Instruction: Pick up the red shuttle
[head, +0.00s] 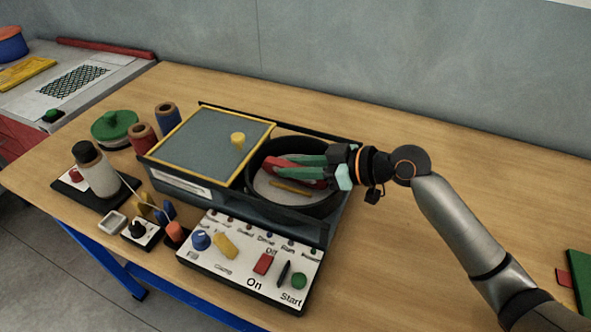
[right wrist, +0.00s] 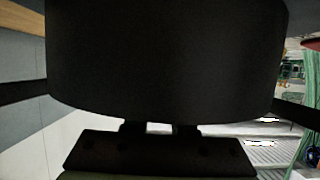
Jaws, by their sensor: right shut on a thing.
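The red shuttle (head: 271,164) is in or just above a round black bowl-like well (head: 318,208) in the dark machine tray. My right gripper (head: 300,167), with green fingers, reaches in from the right and is shut on the red shuttle. The fingers cover part of the shuttle, and I cannot tell whether it touches the well floor. A thin yellow piece (head: 290,187) lies below it in the well. The right wrist view is mostly filled by a dark body and does not show the shuttle clearly. My left gripper is not in view.
A grey lid with yellow rim and knob (head: 205,148) is left of the well. A control panel (head: 240,262) with switches stands in front. Spools (head: 142,136), a green-lidded pot (head: 114,125) and a bottle (head: 97,172) stand left.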

